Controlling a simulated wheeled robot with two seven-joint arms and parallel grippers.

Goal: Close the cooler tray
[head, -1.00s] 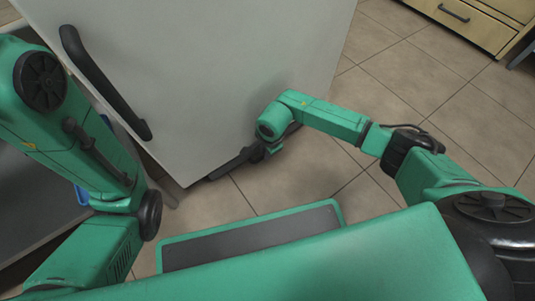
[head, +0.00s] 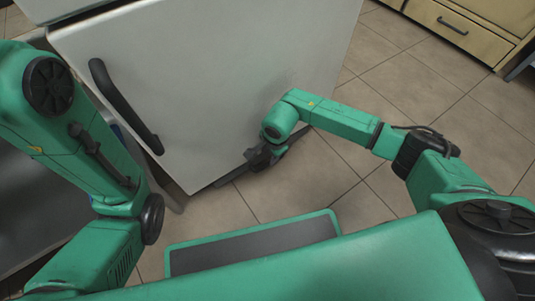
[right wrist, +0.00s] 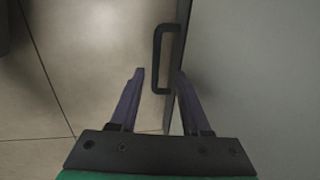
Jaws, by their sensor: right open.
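A large white door panel (head: 215,70) with a long black handle (head: 125,105) fills the left middle of the head view. I cannot make out a separate cooler tray. My right gripper (head: 262,158) is open by the door's lower right edge. In the right wrist view its two fingers (right wrist: 158,76) are apart, with a dark bracket-shaped handle (right wrist: 157,45) in line with the gap between them. The grey panel (right wrist: 260,75) is on the right there. Contact cannot be told. My left arm comes in from the left; its gripper is out of view.
Tiled floor (head: 400,90) lies open to the right of the door. A wooden drawer unit (head: 465,30) stands at the top right. A grey surface (head: 35,215) is at the left behind my left arm.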

